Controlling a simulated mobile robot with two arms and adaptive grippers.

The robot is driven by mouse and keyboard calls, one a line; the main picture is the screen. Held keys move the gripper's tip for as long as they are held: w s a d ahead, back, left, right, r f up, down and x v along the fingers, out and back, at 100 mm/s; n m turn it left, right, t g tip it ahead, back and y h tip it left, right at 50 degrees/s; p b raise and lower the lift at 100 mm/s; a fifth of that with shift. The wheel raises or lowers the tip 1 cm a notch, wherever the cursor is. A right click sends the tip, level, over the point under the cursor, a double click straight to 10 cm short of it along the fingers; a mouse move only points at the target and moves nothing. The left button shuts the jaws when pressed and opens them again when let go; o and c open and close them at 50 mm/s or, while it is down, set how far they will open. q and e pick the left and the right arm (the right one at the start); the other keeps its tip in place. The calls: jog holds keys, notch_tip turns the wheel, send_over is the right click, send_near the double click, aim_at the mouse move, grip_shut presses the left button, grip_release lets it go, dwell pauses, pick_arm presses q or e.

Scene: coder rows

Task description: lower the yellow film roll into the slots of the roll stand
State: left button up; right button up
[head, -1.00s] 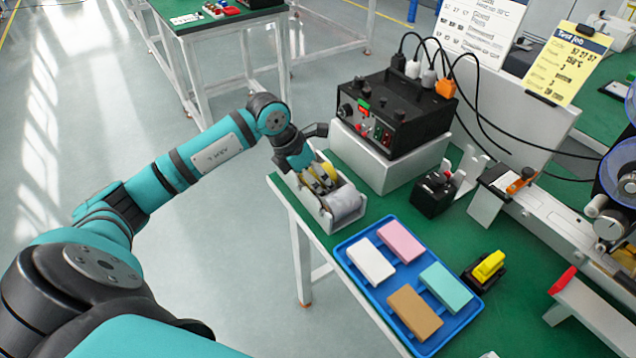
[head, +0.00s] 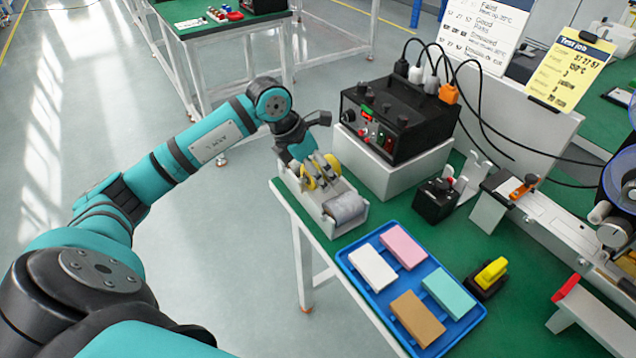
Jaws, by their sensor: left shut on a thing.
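The yellow film roll (head: 309,182) is held in my left gripper (head: 321,176), which is shut on it. Two yellow parts of the roll show, one on each side of the fingers. It is at the far part of the pale roll stand (head: 327,223), which stands at the table's left edge. A grey roll (head: 346,207) lies in the near part of the stand. The fingers hide the slots under the yellow roll, so I cannot tell whether it touches them. My right gripper is not in view.
A black control box (head: 395,125) stands on a white block (head: 385,175) close behind the stand. A blue tray (head: 396,342) with coloured blocks lies in front. A small black device (head: 436,201) and a yellow-topped item (head: 490,272) stand to the right on the green table.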

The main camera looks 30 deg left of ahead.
pick_arm(q)
notch_tip(320, 180, up, 6)
jog(key=shift+f, duration=0.1)
jog(key=shift+r+p, duration=0.35)
jog(key=shift+r, duration=0.35)
jog(key=shift+r+p, duration=1.55)
jog(key=shift+r, duration=0.5)
